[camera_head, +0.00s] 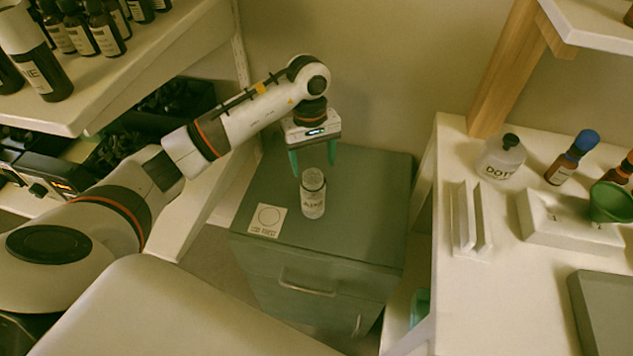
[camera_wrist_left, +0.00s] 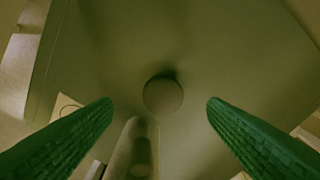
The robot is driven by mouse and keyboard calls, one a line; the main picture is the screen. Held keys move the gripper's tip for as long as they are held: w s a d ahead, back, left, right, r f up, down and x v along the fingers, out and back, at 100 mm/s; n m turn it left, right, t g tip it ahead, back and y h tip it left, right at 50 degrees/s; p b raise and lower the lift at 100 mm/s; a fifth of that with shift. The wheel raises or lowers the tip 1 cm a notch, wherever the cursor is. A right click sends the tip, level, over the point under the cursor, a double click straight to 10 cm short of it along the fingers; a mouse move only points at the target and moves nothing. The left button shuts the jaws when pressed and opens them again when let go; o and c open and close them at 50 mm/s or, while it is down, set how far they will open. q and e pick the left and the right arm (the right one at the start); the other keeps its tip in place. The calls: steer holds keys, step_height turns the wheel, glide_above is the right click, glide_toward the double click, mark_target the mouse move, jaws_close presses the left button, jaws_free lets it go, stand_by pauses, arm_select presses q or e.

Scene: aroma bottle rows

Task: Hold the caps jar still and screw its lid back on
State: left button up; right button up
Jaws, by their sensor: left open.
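The caps jar (camera_head: 313,197), a small pale labelled jar, stands upright on the green-grey cabinet (camera_head: 365,215). Its top looks dark; whether it is open is hard to tell. My left gripper (camera_head: 313,167) points down just behind and above the jar, its green fingers apart and nothing held between them. No separate lid is clear in the head view. My right gripper is not in view.
A white card with a circle (camera_head: 267,219) lies left of the jar on the cabinet. A shelf with dark bottles (camera_head: 95,30) is at left.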

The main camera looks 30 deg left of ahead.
mark_target(316, 177)
arm_select(q)
steer(key=shift+f, duration=0.1)
steer(key=f, duration=0.3)
steer(key=d+f, duration=0.1)
steer(key=f, duration=0.1)
steer(key=shift+s, duration=0.2)
steer(key=shift+r, duration=0.1)
steer(key=c, duration=1.1)
